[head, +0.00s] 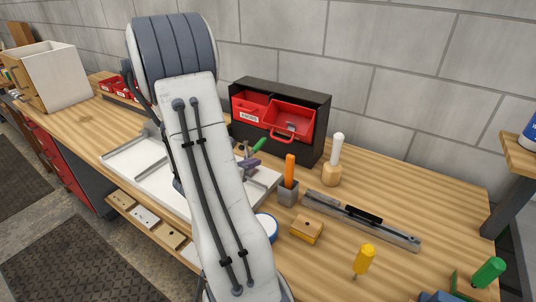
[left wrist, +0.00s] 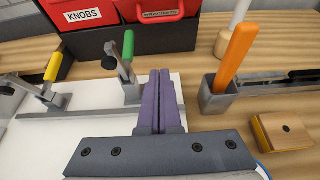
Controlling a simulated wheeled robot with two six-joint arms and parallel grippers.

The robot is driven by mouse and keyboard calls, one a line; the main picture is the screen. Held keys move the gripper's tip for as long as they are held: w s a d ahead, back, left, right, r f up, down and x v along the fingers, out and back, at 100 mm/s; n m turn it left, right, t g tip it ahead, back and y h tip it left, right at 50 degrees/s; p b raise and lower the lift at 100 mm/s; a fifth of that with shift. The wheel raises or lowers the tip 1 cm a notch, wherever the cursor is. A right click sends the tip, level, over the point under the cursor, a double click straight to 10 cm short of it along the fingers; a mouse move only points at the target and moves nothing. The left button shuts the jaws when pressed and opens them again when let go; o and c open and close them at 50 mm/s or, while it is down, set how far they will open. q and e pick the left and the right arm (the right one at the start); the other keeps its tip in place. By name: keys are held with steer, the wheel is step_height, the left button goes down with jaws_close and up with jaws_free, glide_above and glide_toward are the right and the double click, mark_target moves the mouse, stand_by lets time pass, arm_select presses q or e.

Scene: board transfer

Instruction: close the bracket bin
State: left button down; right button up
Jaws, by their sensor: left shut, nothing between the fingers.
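The bracket bin (head: 290,123) is the red right-hand bin in the black cabinet (head: 316,138). It stands pulled out and tipped forward, with its inside showing. Its BRACKETS label and handle show at the top of the left wrist view (left wrist: 160,13). The red KNOBS bin (head: 249,106) sits to its left. My left gripper (left wrist: 165,78) is shut and empty, its purple fingers together. It is in front of and below the bins, apart from them, over the white fixture. In the head view it is partly hidden behind my arm (head: 252,163). My right gripper is not in view.
A white fixture plate (left wrist: 95,130) with green- and yellow-handled clamps lies below my gripper. To the right stand a grey cup (left wrist: 217,95) with an orange handle, a wooden block (head: 306,230), a metal rail (head: 362,222) and a white-handled tool (head: 334,160). The bench's right back is clear.

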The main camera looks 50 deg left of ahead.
arm_select(q)
steer(key=p+x, duration=0.1)
steer(key=x, duration=0.7)
steer(key=shift+w+a+f, duration=0.1)
steer(key=shift+w+a, duration=0.05)
steer(key=shift+w, duration=0.2)
steer(key=shift+w+a+r+p, duration=0.15)
steer(key=shift+w+r+p, duration=0.2)
steer(key=shift+r+p, duration=0.2)
steer(key=shift+w+a+r+p, duration=0.15)
steer(key=shift+w+r+p, duration=0.25)
steer(key=shift+r+p, duration=0.15)
steer(key=shift+w+r, duration=0.2)
steer(key=shift+r, duration=0.1)
steer(key=shift+w+a+r, duration=0.1)
steer(key=shift+w+r, duration=0.05)
steer(key=shift+w, duration=0.1)
steer(key=shift+p, duration=0.3)
